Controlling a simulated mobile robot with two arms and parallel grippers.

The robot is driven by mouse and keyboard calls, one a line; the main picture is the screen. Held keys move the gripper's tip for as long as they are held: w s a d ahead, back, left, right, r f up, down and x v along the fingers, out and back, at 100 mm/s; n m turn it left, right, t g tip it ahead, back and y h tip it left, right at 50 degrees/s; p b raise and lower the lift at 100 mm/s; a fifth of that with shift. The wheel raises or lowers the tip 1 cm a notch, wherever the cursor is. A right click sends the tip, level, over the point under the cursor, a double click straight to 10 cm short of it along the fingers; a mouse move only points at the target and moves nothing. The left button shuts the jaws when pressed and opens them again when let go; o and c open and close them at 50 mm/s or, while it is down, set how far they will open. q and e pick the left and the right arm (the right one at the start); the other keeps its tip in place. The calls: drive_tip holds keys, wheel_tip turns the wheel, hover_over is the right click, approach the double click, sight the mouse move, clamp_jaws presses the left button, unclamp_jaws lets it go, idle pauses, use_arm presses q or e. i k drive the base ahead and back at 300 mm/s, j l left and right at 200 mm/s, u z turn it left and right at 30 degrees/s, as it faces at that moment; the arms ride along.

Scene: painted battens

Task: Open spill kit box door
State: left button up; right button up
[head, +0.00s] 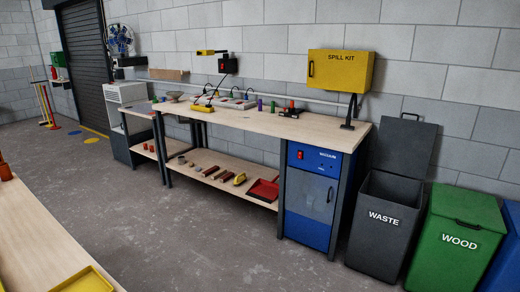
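The yellow spill kit box (341,71) is mounted on the grey block wall above the right end of the long workbench. Its front carries the words SPILL KIT and a dark vertical handle (311,68) near the left edge. The door appears closed. Neither of my grippers shows in the head view.
The workbench (255,122) stands below the box, with a black lamp (350,112) at its right end. An open grey waste bin (383,220) and a green wood bin (458,235) stand to the right. The floor (200,225) before the bench is clear. Another table (35,235) is at lower left.

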sight(346, 70)
drive_tip(key=i, duration=2.8)
